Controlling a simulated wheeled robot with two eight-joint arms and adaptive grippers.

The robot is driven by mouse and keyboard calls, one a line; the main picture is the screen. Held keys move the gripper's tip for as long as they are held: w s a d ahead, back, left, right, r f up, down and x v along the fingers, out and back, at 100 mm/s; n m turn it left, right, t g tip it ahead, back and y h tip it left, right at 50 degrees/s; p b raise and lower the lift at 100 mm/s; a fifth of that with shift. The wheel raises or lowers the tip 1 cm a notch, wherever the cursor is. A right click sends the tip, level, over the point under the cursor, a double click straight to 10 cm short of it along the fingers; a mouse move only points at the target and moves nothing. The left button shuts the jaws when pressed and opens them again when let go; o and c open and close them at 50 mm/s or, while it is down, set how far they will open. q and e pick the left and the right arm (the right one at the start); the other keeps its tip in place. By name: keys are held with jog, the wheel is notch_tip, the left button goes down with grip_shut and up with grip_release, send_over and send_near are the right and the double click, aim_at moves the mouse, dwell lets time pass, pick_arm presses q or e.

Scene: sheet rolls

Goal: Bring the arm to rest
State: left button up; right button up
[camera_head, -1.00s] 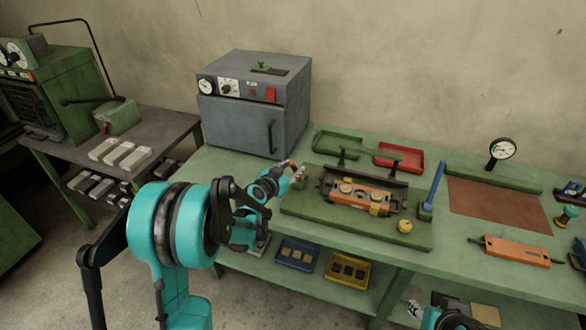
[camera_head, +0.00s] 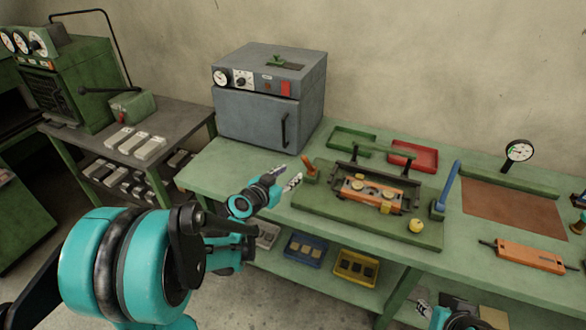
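My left arm comes in from the lower left, with its teal elbow large in the foreground. My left gripper (camera_head: 286,177) is over the front left part of the green workbench (camera_head: 225,172). Its two fingers look parted, with nothing seen between them. It is left of and apart from the orange-handled piece (camera_head: 308,164), which stands in a small green block at the left end of the green fixture board (camera_head: 330,222). My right gripper (camera_head: 424,308) is low at the bottom edge, partly cut off; its fingers are too small to read.
A grey oven (camera_head: 255,120) stands at the back left of the bench. Blue (camera_head: 305,248) and yellow (camera_head: 355,267) trays sit on the lower shelf.

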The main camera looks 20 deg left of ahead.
pick_arm(q)
jog(key=s+d+g, duration=0.4)
jog(key=s+d, duration=0.5)
jog(key=s, duration=0.2)
jog(key=s+f+n+g+y, duration=0.2)
jog(key=s+n+g, duration=0.1)
jog(key=s, duration=1.1)
jog(key=shift+s+a, duration=0.3)
jog(key=shift+s, duration=0.05)
